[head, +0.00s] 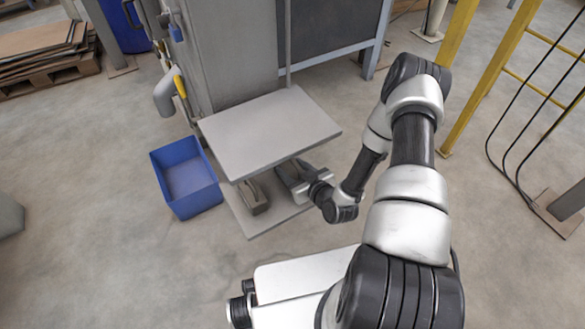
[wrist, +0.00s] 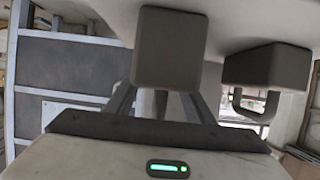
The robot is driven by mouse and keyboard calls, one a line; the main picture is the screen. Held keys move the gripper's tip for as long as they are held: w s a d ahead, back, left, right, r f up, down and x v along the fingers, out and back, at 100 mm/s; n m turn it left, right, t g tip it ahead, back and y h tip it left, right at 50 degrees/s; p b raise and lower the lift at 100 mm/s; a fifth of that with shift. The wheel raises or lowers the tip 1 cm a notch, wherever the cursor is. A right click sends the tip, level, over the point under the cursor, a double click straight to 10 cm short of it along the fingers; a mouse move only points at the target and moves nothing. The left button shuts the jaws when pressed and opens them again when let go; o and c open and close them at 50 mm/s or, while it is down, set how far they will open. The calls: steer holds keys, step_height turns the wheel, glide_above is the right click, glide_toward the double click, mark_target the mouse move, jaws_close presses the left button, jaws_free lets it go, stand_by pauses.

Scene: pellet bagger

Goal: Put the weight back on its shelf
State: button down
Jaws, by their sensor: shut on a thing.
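My gripper (wrist: 160,103) is shut on the handle of a dark grey block-shaped weight (wrist: 170,48). The wrist view appears upside down, so the weight's body shows above the fingers. In the head view my gripper (head: 304,176) reaches in under the upper board, and the held weight (head: 287,176) shows partly at the board's edge. The low shelf (head: 262,222) lies beneath it; I cannot tell whether the weight touches it. A second weight with a handle (head: 253,197) stands on the low shelf to the left; it also shows in the wrist view (wrist: 266,68).
The upper board (head: 270,130) overhangs the low shelf and partly hides it. A blue bin (head: 187,178) stands on the floor at left. The grey machine (head: 235,55) rises behind. Yellow posts (head: 490,65) stand at right. Floor in front is clear.

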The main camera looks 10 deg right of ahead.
steer(key=c, duration=0.8)
jaws_free()
steer(key=shift+c, duration=0.2)
steer(key=shift+r+p, duration=0.3)
steer(key=shift+p, duration=0.05)
steer(key=p+v, duration=0.2)
steer(key=v, duration=1)
steer(key=shift+f, duration=0.2)
steer(key=shift+s, duration=0.2)
